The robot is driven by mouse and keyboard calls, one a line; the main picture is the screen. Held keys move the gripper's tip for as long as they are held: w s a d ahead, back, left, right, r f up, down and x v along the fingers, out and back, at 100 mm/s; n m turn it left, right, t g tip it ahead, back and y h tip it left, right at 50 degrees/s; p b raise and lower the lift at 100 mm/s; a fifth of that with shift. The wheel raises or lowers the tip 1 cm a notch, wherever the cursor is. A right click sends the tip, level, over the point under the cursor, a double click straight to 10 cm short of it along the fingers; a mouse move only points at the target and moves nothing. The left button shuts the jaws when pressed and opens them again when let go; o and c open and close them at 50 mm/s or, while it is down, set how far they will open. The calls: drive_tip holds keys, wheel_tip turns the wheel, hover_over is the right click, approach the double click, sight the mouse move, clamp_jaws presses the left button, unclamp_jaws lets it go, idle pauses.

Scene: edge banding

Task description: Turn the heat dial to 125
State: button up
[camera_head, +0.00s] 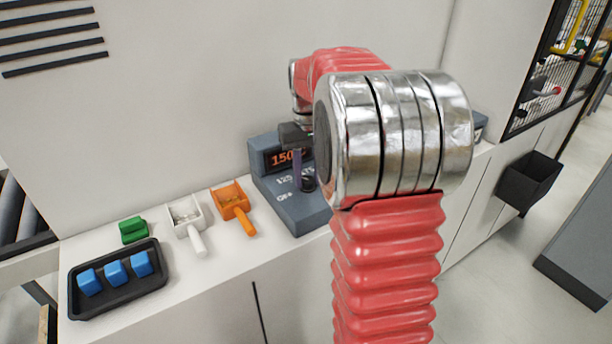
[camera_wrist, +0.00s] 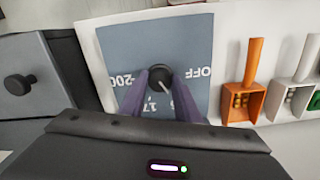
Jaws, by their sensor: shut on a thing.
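The heat dial (camera_wrist: 158,76) is a dark round knob with a light pointer line, on a blue-grey control box (camera_head: 289,212). The box's display (camera_head: 284,158) reads 150 in orange; the last part is hidden by my gripper. Labels OFF, 125 and, in the wrist view, 200 and part of 17- show around the dial. My gripper (camera_wrist: 160,78) has two purple fingers, one on each side of the knob, shut on it. In the head view my arm hides the right part of the box.
An orange scoop (camera_head: 232,201) and a white scoop (camera_head: 187,220) lie left of the box. Further left are a green block (camera_head: 133,229) and a black tray (camera_head: 120,296) with blue blocks. A black bin (camera_head: 528,180) hangs at the right.

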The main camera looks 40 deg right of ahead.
sight(308, 179)
drive_tip(key=o, duration=1)
drive_tip(key=shift+w, duration=0.1)
drive_tip(key=shift+o, duration=0.2)
drive_tip(key=shift+r, duration=0.1)
wheel_tip(308, 179, up, 14)
drive_tip(key=shift+f, duration=0.25)
